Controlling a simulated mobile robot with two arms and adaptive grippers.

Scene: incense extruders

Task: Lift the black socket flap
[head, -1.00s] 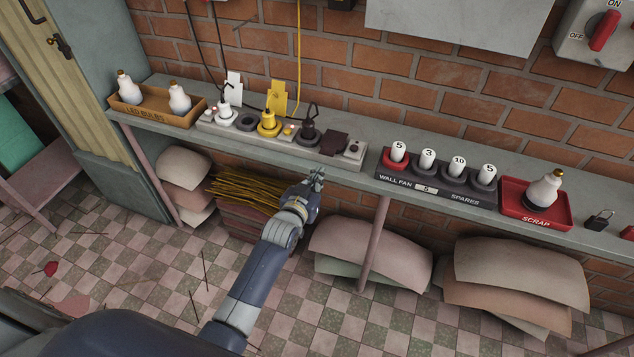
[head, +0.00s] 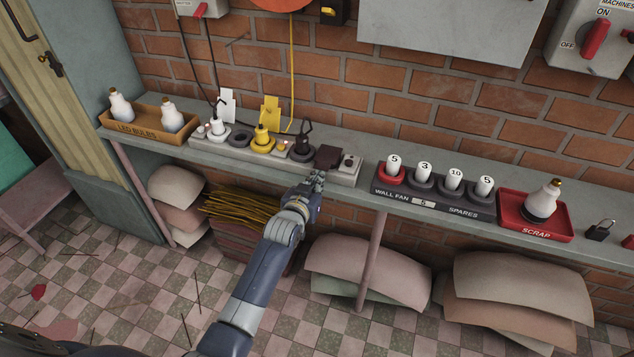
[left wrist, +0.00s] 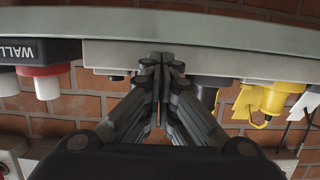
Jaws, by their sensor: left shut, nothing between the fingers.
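The black socket flap (head: 327,156) is a dark square cover on the grey socket strip (head: 216,147), between the black plug (head: 304,143) and a small switch (head: 348,163) at the strip's right end. The flap looks down over its socket. My left gripper (head: 317,177) is shut and empty, just in front of and slightly below the flap, at the shelf's front edge. In the left wrist view its closed fingertips (left wrist: 160,60) point at the strip and hide the flap. I cannot tell whether they touch it. My right gripper is not in view.
Left of the black plug are the yellow plug (head: 262,142) and white plug (head: 217,128). The fuse holder (head: 435,203) and red scrap tray (head: 505,202) are to the right. The LED bulbs box (head: 150,135) stands left. Brick wall rises behind the shelf.

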